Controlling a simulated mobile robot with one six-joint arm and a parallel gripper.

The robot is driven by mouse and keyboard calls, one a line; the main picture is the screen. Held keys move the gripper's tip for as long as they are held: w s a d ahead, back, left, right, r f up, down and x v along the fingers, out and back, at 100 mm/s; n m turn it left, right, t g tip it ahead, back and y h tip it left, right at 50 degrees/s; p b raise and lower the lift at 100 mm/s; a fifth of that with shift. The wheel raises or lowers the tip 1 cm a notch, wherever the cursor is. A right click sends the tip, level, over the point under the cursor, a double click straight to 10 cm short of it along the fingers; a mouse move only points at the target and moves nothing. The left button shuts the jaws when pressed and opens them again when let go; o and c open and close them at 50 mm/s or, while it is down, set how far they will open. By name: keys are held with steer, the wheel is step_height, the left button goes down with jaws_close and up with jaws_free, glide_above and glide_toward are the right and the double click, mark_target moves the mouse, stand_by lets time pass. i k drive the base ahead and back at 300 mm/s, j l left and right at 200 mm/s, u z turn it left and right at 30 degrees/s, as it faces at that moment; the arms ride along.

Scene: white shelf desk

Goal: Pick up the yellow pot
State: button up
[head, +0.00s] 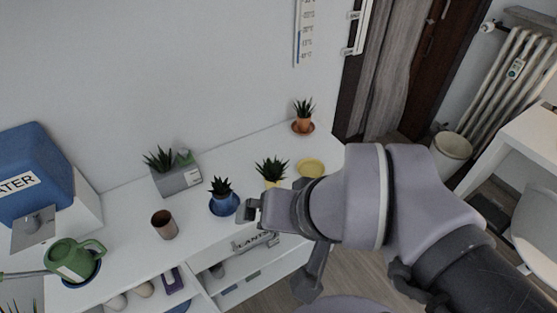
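The yellow pot (272,184) holds a spiky green plant and stands on the white shelf desk (130,206). Only a small strip of its yellow side shows under the leaves; its lower part is hidden behind my gripper. My gripper (252,209) is at the front of the desk, on the near side of the pot and a little left of it. Contact between them cannot be made out. The fingertips are small and seen side-on, so their opening is unclear.
A yellow saucer (312,167) lies right of the pot. A blue pot (223,204) stands close on the left. A brown cup (164,225), grey planter (178,180), terracotta pot (303,125) and green watering can (74,260) stand on the desk.

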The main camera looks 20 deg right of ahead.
mark_target(273, 173)
steer(key=k+l+z, duration=0.1)
steer(key=i+l, duration=1)
